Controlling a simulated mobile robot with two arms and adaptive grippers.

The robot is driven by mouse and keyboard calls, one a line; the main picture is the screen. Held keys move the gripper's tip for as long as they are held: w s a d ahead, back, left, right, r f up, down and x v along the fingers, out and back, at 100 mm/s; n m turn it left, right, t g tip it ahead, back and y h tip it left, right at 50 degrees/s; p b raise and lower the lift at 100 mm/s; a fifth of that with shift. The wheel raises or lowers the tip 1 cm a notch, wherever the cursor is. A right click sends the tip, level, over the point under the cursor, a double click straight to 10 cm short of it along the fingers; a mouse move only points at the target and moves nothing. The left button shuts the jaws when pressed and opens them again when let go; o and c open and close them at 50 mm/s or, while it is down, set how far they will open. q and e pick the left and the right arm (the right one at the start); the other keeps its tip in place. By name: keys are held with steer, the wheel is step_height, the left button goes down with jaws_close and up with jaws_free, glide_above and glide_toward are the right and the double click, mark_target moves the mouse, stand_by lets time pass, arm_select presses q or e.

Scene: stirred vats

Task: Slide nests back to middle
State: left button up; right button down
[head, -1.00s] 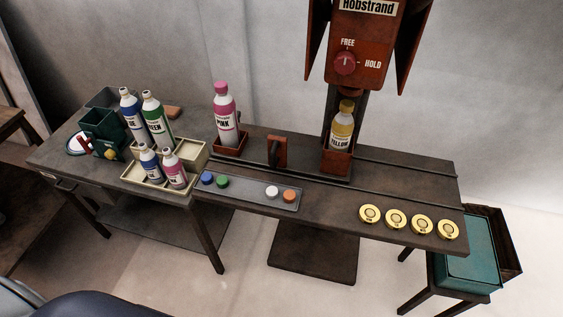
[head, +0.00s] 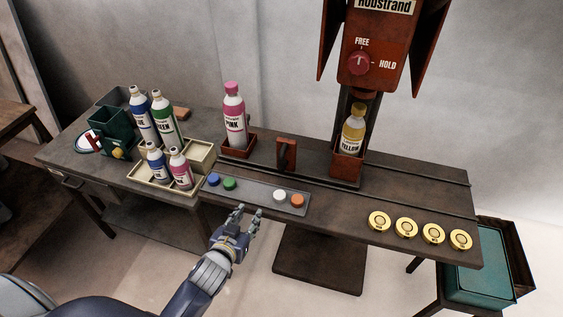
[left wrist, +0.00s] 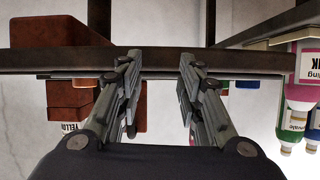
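A red-brown nest (head: 239,151) at the left of the rail holds an upright pink-capped bottle labelled PINK (head: 235,117). A second red-brown nest (head: 346,169) holds a yellow bottle (head: 354,130) under the red Hobstrand machine (head: 380,45). A red-brown upright block (head: 286,154) stands between the nests. The knob (head: 358,63) sits between FREE and HOLD marks; its exact setting is unclear. My left gripper (head: 249,211) is open and empty, in front of the bench's near edge and apart from both nests. Its spread fingers also show in the left wrist view (left wrist: 160,70). My right gripper is out of view.
A grey tray (head: 253,194) with coloured caps lies near the front edge. Several gold lids (head: 406,227) sit at the right. A cream tray (head: 200,158) and several bottles stand at the left. A teal-topped stand (head: 478,268) is at far right.

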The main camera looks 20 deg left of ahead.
mark_target(280, 163)
arm_select(q)
steer(key=w+d+r+m+t+h, duration=0.25)
steer(key=w+r+t+h, duration=0.2)
steer(key=r, duration=0.55)
steer(key=shift+n+y, duration=0.35)
steer(key=shift+y, duration=0.1)
steer(key=w+d, duration=0.1)
steer(key=w, duration=0.2)
steer(key=w+d, duration=0.1)
steer(key=w, duration=0.3)
steer(key=w+d+p, duration=0.1)
steer(key=w, duration=0.3)
steer(key=shift+f, duration=0.25)
steer(key=shift+c, duration=0.5)
jaws_close()
